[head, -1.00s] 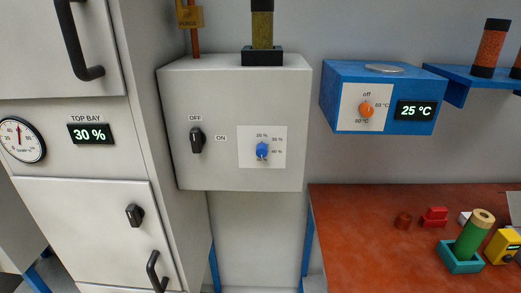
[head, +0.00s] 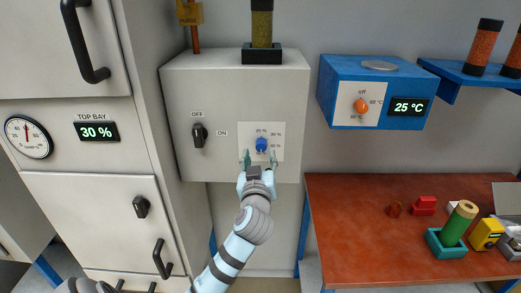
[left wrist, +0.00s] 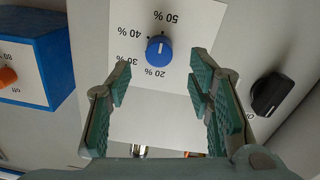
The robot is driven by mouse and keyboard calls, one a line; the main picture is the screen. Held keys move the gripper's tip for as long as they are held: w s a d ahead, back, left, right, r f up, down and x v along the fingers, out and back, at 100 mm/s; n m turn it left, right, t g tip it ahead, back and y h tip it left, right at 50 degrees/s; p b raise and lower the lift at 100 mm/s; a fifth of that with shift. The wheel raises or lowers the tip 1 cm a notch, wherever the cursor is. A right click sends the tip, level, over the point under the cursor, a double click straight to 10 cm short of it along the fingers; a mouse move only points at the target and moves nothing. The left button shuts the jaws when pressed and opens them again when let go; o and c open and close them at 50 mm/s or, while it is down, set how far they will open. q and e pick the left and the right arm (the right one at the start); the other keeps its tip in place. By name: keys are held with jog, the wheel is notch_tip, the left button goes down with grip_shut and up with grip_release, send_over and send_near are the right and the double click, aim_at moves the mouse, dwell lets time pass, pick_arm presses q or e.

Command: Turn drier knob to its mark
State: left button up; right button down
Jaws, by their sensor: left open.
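The blue drier knob (head: 261,145) sits on a white dial plate (head: 276,128) on the front of the grey drier box (head: 230,82). In the left wrist view the knob (left wrist: 158,51) appears upside down, ringed by marks reading 20 %, 30 %, 40 % and 50 %. Its exact pointing is too small to tell. My left gripper (head: 259,160) is open in front of the plate, just below the knob. In the left wrist view its fingers (left wrist: 160,80) stand apart on either side, with the knob beyond the tips and apparently untouched. My right gripper is out of view.
A black OFF/ON switch (head: 199,136) is left of the dial plate. A blue heater box (head: 400,120) with an orange knob (head: 361,106) and a 25 °C display is on the right. The top bay display (head: 97,131) reads 30 %. A red-topped bench (head: 350,230) holds several small items.

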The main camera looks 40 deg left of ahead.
aim_at(261, 148)
pick_arm(q)
jog(key=x, duration=0.5)
jog(key=shift+w, duration=0.1)
jog(key=shift+c, duration=0.6)
grip_shut()
